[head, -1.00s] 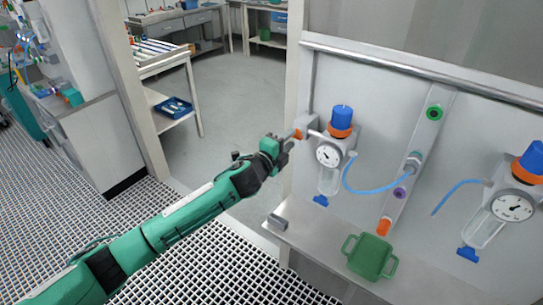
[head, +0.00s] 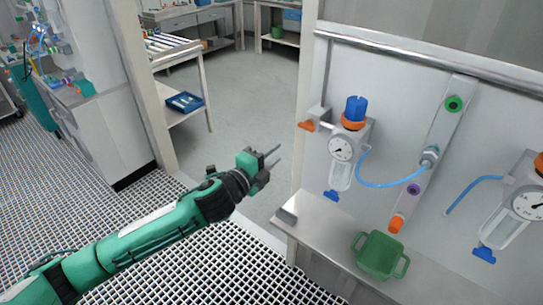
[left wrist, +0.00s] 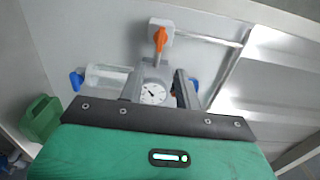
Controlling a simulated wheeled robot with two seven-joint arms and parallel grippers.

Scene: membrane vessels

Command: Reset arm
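My left gripper (head: 270,158) is in front of the panel at the left, apart from everything. Its two fingers stand apart with nothing between them, so it is open and empty. In the left wrist view the fingers (left wrist: 157,88) frame the pressure gauge (left wrist: 153,93) of the left vessel, which lies beyond them. In the head view the left membrane vessel (head: 341,149) has a blue knob, an orange ring and a clear bowl. An orange valve handle (head: 307,126) sticks out at its left, and shows in the left wrist view (left wrist: 160,40). My right gripper is not in view.
A green two-handled bin (head: 380,255) and a small grey block (head: 287,215) stand on the metal shelf (head: 328,232). A second vessel (head: 511,205) hangs at the right. A manifold with coloured ports (head: 440,130) is between them. The floor behind my gripper is clear.

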